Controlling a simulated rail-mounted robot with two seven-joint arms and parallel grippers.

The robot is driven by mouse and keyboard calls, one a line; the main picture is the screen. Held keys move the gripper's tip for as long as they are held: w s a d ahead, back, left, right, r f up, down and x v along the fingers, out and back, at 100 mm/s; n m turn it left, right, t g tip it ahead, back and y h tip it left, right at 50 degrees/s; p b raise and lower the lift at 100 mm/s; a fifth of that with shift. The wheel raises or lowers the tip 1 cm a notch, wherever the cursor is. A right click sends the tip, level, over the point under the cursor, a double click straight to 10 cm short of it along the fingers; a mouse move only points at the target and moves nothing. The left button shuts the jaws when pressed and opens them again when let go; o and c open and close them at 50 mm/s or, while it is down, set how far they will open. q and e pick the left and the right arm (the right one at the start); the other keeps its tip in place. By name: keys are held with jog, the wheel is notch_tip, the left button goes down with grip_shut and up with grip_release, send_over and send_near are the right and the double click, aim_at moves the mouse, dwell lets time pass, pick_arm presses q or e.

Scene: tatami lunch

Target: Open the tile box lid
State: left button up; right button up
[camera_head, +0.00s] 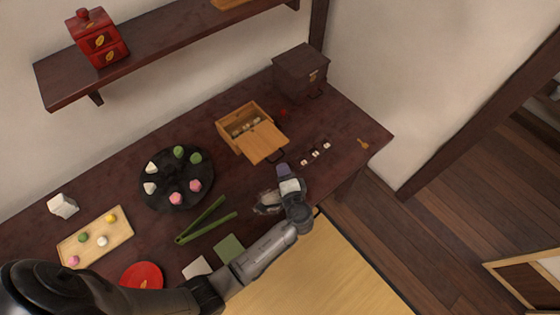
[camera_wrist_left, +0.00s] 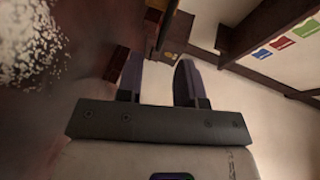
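The tile box (camera_head: 229,133) is a light wooden box on the dark table, in the middle of the head view. Its back part is uncovered, and pale tiles (camera_head: 245,126) show inside. The lid (camera_head: 265,142), a flat wooden panel, extends out over the front right side. A dark handle (camera_head: 280,158) shows at its outer end. My left gripper (camera_head: 284,169) is just in front of the lid's outer end. In the left wrist view its two purple fingers (camera_wrist_left: 160,78) stand apart with nothing between them. Contact with the handle cannot be told. My right gripper is not in view.
A dark chest (camera_head: 301,70) stands behind the box. Three small white pieces (camera_head: 315,154) lie to the right. A black round plate of sweets (camera_head: 165,201), green tongs (camera_head: 192,232) and a wooden tray (camera_head: 72,248) are left. A shelf (camera_head: 160,45) hangs above.

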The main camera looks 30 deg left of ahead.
pick_arm(q)
jog(key=v, duration=0.7)
jog(key=shift+s+d+p, duration=0.1)
jog(key=shift+d+p, duration=0.05)
jog(key=shift+p, duration=0.15)
